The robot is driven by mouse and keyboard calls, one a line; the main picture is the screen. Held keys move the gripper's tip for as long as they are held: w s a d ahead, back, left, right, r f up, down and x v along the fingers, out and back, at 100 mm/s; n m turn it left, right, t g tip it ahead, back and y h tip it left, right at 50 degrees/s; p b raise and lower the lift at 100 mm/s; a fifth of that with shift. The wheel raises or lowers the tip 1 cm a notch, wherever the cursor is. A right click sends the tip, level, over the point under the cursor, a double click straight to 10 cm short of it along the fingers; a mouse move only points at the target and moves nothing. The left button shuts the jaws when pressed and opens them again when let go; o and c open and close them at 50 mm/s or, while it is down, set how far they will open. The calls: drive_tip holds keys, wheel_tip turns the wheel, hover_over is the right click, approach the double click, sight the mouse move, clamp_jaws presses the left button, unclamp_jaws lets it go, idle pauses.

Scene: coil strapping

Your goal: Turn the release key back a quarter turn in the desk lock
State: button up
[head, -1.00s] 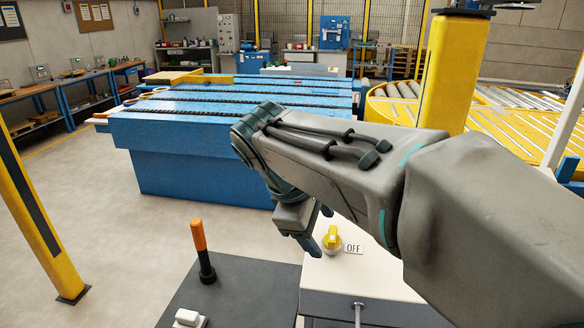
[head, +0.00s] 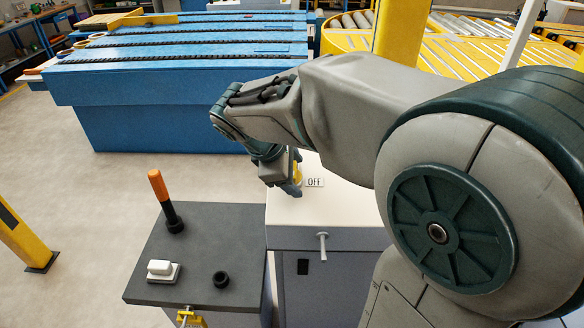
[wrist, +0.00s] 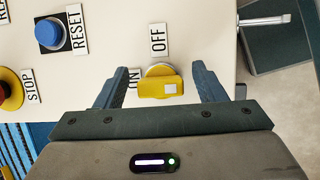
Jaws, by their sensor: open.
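The yellow release key (wrist: 158,88) sits in its round lock on the white desk top (wrist: 200,50). The OFF label (wrist: 158,39) stands just above the key in the wrist view, and the ON label (wrist: 133,80) is to its left, partly hidden. The key's grip lies crosswise in that view. My gripper (wrist: 160,83) is open, one finger on each side of the key, with a visible gap on both sides. In the head view my gripper (head: 288,188) hides most of the key (head: 297,172); the OFF label (head: 314,182) shows beside it.
A blue RESET button (wrist: 49,33) and a red STOP button (wrist: 10,90) are left in the wrist view. A metal handle (head: 323,247) projects from the desk front. A dark side table (head: 205,245) holds an orange-topped lever (head: 160,200), a white block and a black ring.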

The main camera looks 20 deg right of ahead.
drive_tip(key=shift+w+d+f, duration=0.1)
drive_tip(key=shift+d+f, duration=0.2)
drive_tip(key=shift+f, duration=0.2)
drive_tip(key=c, duration=1.4)
drive_tip(key=n+t, duration=0.1)
drive_tip(key=n, duration=0.1)
drive_tip(key=n+p, duration=0.1)
drive_tip(key=n, duration=0.1)
drive_tip(key=shift+r+n+t, duration=0.2)
drive_tip(key=shift+n+t, duration=0.1)
drive_tip(key=shift+t, duration=0.1)
drive_tip(key=shift+w+n, duration=0.15)
drive_tip(key=shift+n, duration=0.65)
